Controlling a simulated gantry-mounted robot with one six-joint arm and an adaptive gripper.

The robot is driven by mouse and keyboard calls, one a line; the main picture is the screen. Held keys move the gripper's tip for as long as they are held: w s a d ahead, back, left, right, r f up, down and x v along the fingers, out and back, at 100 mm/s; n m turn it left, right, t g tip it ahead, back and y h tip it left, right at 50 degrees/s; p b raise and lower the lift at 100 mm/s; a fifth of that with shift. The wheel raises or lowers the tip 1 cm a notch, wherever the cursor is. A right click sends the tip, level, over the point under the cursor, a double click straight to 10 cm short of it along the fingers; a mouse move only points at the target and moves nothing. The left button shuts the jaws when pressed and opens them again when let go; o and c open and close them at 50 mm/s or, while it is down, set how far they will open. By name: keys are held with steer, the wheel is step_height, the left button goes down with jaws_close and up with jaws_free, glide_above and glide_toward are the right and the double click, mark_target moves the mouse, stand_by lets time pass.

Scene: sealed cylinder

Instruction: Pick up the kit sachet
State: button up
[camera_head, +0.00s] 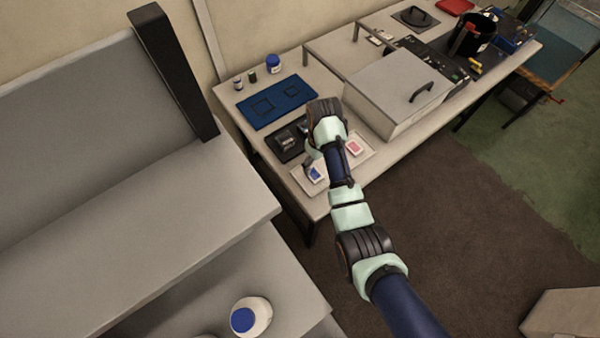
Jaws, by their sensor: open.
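Two small packets lie on a pale tray (372,139) at the near end of the bench. One is white and blue (316,174) and the other is white and pink-red (354,147). I cannot tell from their print which is the kit sachet. My gripper (311,163) is open and points down just above the white and blue packet, at the tray's left part. My wrist and forearm cross over the middle of the tray and hide part of it. Whether the fingers touch the packet is too small to tell.
A black device (288,141) and a blue mat (277,103) lie behind the tray. A large grey lidded box (395,88) stands close on the right. Small bottles and a blue-lidded jar (273,64) stand at the back. A grey shelf (150,215) fills the left.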

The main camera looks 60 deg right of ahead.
mark_target(314, 174)
steer(key=f, duration=0.2)
steer(key=f+b, duration=0.1)
steer(key=f, duration=0.1)
steer(key=f+b, duration=0.1)
steer(key=f, duration=0.1)
steer(key=shift+w+a+f, duration=0.25)
steer(key=shift+f, duration=0.1)
steer(key=c, duration=1)
